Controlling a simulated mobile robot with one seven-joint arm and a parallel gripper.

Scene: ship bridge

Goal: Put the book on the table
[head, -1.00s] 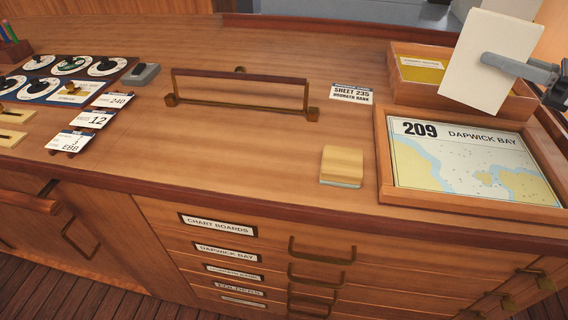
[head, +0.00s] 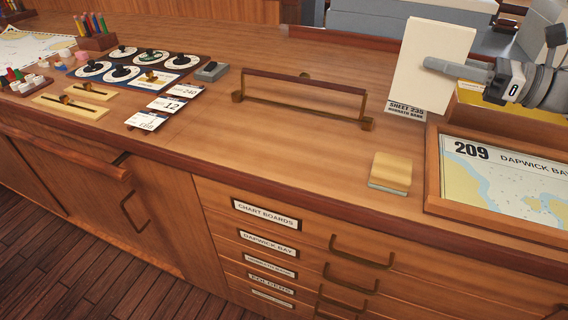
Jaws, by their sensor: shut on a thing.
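My gripper (head: 455,68) is shut on a flat, cream-coloured rectangular thing (head: 433,55), which looks like the book. The book is held nearly upright in the air, with its plain cover towards the camera. It hides part of the wooden tray behind it. The wooden table top (head: 235,140) stretches across the view below and to the left of the book.
A framed Dapwick Bay chart (head: 500,185) lies at the right, near a small yellow block (head: 391,170). A raised rail (head: 304,82) stands mid-table. Dials (head: 123,72), cards (head: 163,104) and sliders (head: 72,106) occupy the left. Bare wood lies between rail and front edge.

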